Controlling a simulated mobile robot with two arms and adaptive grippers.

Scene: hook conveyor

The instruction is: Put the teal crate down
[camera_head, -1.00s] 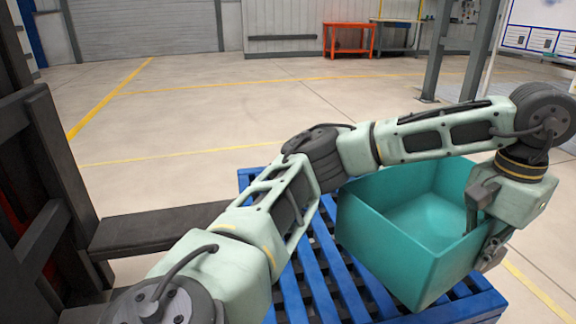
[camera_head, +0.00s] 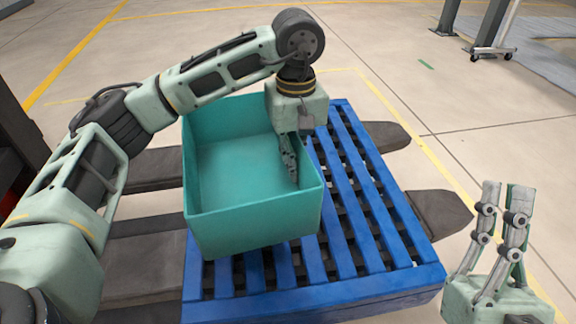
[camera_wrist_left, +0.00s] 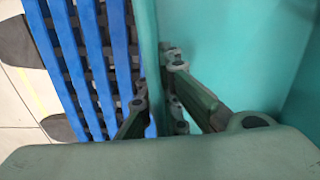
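The teal crate (camera_head: 250,222) is open-topped and looks empty. It is over the left part of the blue slatted pallet (camera_head: 365,215); whether its base fully rests there I cannot tell. My left gripper (camera_head: 291,165) reaches down at the crate's right wall, one finger inside. In the left wrist view its fingers (camera_wrist_left: 158,98) straddle the crate's wall (camera_wrist_left: 150,45) and look shut on it, though the contact is partly hidden. My right gripper (camera_head: 503,190) is at the lower right, away from the crate, fingers up, empty, with a gap between them.
Dark forks (camera_head: 440,212) stick out from under the pallet on the right, with dark beams (camera_head: 150,235) on the left. The right part of the pallet is bare. A wheeled stand (camera_head: 492,45) is far off at the top right. Open floor lies around.

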